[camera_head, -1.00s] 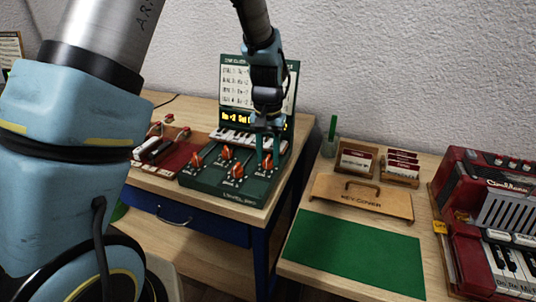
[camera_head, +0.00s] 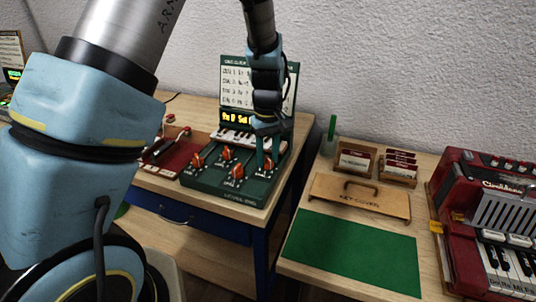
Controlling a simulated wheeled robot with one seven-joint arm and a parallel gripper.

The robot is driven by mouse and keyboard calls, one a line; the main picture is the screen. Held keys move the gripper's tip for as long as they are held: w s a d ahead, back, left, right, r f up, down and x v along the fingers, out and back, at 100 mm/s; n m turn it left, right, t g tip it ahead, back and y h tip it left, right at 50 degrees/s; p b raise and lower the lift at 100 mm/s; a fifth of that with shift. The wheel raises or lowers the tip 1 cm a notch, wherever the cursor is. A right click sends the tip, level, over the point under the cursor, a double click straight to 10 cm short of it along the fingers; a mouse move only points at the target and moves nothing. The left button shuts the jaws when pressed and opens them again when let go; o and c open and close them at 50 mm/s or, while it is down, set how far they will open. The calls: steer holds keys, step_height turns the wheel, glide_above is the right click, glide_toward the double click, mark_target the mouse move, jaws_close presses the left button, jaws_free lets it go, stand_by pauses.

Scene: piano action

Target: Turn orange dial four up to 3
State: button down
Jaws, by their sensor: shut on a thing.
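The green dial box (camera_head: 222,188) stands on the left wooden table with a row of orange dials on its top. Three orange dials show clear of my gripper: the leftmost (camera_head: 197,161), one at the upper middle (camera_head: 226,153) and one at the lower middle (camera_head: 237,171). The rightmost orange dial (camera_head: 269,163) is mostly hidden by my gripper (camera_head: 266,160), which points down over it and is shut on it. The number it points to cannot be read. A white card with lines of text (camera_head: 235,78) and a yellow-lit display (camera_head: 236,117) stand behind; their text is too small to read surely.
Small piano keys (camera_head: 228,137) lie between the dials and the display. A red panel (camera_head: 172,158) is left of the box. The right table holds a wooden key cover (camera_head: 360,205), card holders (camera_head: 356,160), a green mat (camera_head: 352,258) and a red accordion (camera_head: 492,185).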

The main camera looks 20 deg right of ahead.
mark_target(268, 158)
stand_by(0.5)
steer(key=c, duration=0.5)
jaws_free()
step_height(268, 158, up, 11)
steer(key=b, duration=0.2)
steer(key=shift+f, duration=0.1)
steer(key=s+a+f, duration=0.1)
steer(key=s+a, duration=0.1)
steer(key=a, duration=1.3)
steer(key=s+a+f+m+t, duration=0.1)
steer(key=a+f, duration=0.1)
steer(key=a, duration=1.3)
steer(key=shift+s+a+m+t, duration=0.15)
steer(key=shift+s+m+t, duration=0.15)
steer(key=shift+s, duration=0.1)
